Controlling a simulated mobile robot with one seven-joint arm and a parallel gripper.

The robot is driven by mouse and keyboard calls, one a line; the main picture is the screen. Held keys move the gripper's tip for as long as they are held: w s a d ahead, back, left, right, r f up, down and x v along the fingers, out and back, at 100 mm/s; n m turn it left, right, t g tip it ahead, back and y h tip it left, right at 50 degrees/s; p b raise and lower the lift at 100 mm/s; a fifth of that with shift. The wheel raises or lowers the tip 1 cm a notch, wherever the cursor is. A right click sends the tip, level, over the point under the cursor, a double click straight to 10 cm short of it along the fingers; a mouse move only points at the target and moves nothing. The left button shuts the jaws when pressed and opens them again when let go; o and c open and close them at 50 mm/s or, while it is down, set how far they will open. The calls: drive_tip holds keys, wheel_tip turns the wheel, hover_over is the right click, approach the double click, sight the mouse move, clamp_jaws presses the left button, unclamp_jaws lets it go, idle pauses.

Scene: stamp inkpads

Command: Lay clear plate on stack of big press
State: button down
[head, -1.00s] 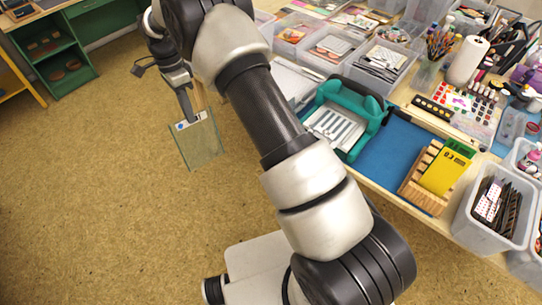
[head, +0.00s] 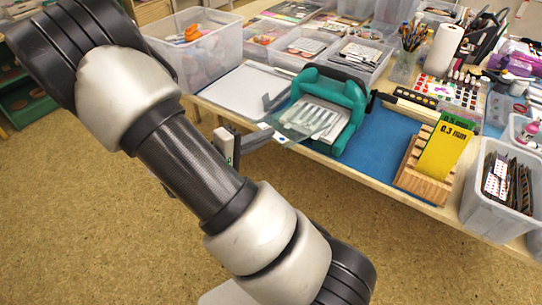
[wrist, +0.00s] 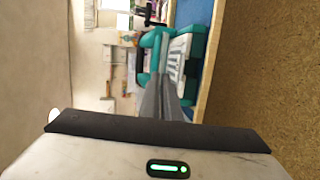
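The big press (head: 361,99) is teal and stands on the table, with a stack of pale plates with grey strips (head: 327,116) on its bed. My gripper (head: 272,135) is at the table's front edge, just left of the press. It is shut on one end of the clear plate (head: 303,124). The plate is see-through, lies roughly flat and overlaps the front left of the press bed in the head view. I cannot tell whether it touches the stack. In the wrist view, the press (wrist: 196,40) shows beyond my grey fingers (wrist: 165,98); the plate is hard to make out.
A blue mat (head: 384,150) lies under the press. A wooden rack (head: 420,178) with yellow and green plates (head: 445,150) stands to its right. A white board (head: 238,92) lies left of it. Clear bins (head: 192,45) stand behind. Open floor lies in front.

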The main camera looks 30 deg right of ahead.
sight(291, 123)
drive_tip(key=n+t, duration=0.1)
drive_tip(key=s+d+f+t+b, duration=0.1)
drive_tip(key=n+t, duration=0.1)
drive_tip(key=t, duration=0.1)
drive_tip(key=shift+s+d+f+n+h+b, duration=0.15)
drive_tip(key=shift+s+f+n+h+b, duration=0.15)
drive_tip(key=shift+h+b, duration=0.1)
drive_tip(key=shift+b, duration=0.3)
drive_tip(key=b+x, duration=0.1)
drive_tip(key=x, duration=0.5)
drive_tip(key=b+x, duration=0.1)
drive_tip(key=x, duration=0.2)
drive_tip(key=shift+w+d+f+b, duration=0.15)
drive_tip(key=shift+d+f+b, duration=0.05)
drive_tip(key=shift+f+b, duration=0.1)
drive_tip(key=shift+w+d+f, duration=0.1)
drive_tip(key=shift+d+f, duration=0.05)
drive_tip(key=shift+d, duration=0.1)
drive_tip(key=shift+f+b, duration=0.55)
drive_tip(key=shift+b, duration=0.25)
drive_tip(key=shift+f, duration=0.1)
